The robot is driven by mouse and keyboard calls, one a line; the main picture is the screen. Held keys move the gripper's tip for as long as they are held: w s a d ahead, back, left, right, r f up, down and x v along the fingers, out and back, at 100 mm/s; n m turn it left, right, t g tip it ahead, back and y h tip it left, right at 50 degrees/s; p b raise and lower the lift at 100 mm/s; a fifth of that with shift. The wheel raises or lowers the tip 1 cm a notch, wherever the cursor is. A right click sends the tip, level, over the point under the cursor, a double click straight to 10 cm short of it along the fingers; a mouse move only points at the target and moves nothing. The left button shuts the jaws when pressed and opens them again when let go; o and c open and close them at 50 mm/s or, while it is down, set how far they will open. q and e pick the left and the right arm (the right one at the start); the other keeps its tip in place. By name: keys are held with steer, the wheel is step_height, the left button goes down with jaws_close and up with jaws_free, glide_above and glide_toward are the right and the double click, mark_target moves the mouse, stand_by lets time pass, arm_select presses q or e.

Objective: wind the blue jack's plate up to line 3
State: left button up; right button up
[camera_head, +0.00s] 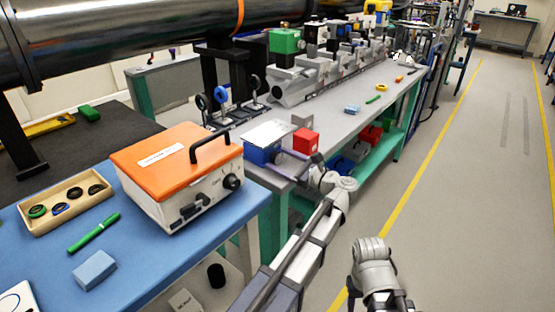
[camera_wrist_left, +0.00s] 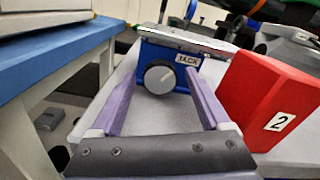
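The blue jack (camera_head: 260,154) stands on the grey bench near its front end. Its flat metal plate (camera_head: 268,134) sits low, close above the blue body. In the left wrist view the blue jack (camera_wrist_left: 183,56) faces me with a "JACK" label and a round grey knob (camera_wrist_left: 160,77). My left gripper (camera_head: 284,159) is at the jack's front. In the wrist view its purple fingers (camera_wrist_left: 163,88) are apart, one on each side of the knob, with visible gaps. I cannot make out any numbered lines. My right gripper is not in view; only part of that arm shows.
A red block (camera_wrist_left: 268,105) marked 2 stands close right of the jack; it also shows in the head view (camera_head: 305,141). An orange-lidded case (camera_head: 178,172) sits on the blue table (camera_head: 140,250) to the left. Optics posts (camera_head: 221,97) stand behind. The aisle floor is clear.

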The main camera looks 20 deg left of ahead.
arm_select(q)
jaws_close()
stand_by(0.5)
steer(key=shift+m, duration=3.3)
jaws_free()
